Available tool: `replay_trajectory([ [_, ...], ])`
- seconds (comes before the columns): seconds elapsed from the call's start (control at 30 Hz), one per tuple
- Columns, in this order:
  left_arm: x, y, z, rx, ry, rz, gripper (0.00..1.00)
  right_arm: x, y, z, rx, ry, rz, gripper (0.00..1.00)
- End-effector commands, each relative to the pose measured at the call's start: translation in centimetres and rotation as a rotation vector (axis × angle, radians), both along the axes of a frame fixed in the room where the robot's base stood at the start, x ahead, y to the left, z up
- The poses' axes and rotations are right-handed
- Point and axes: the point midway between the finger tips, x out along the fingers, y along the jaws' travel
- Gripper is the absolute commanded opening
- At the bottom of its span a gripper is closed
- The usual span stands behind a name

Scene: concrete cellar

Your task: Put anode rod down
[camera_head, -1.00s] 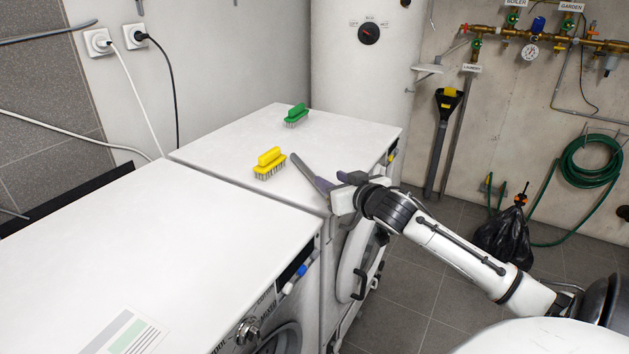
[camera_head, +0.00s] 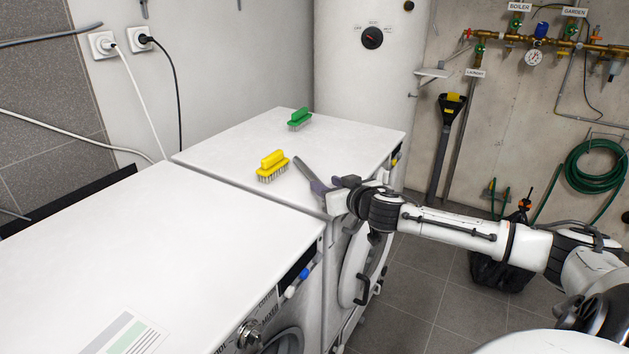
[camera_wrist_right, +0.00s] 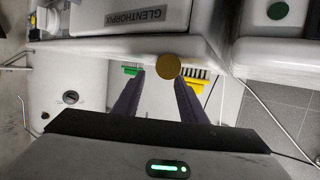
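A grey bar (camera_head: 303,167), which looks like the anode rod, points up and left over the front part of the far white machine's top. In the right wrist view, a round brass-coloured end (camera_wrist_right: 169,67) shows near the fingertips; I take it as the rod's end, with any length behind it hidden. My right gripper (camera_head: 326,190) is at the machine's front edge, just right of the bar. In the wrist view its two long purple-grey fingers (camera_wrist_right: 160,82) stand apart, with a clear gap between the left finger and the brass end. My left gripper is out of view.
A yellow brush (camera_head: 272,167) stands just left of the bar, and a green brush (camera_head: 299,119) farther back. The nearer white machine (camera_head: 150,240) has a printed sheet (camera_head: 125,333) on its clear top. A boiler (camera_head: 365,85) stands behind. A black bag (camera_head: 500,272) is on the floor.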

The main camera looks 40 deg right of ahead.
Motion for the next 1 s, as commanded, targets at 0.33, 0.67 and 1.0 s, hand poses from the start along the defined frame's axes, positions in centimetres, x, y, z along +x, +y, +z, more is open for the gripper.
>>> replay_trajectory([
  [0.33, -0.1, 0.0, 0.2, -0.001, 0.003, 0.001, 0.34, 2.4, -0.7, -0.4, 0.002, -0.003, -0.003, 0.38],
  [0.67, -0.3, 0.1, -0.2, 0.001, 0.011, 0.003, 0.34, 5.0, -1.5, -1.4, 0.001, 0.000, -0.001, 0.38],
  [1.0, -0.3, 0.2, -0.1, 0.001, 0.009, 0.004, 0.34, 5.0, -1.5, -1.5, 0.000, 0.001, -0.001, 0.19],
])
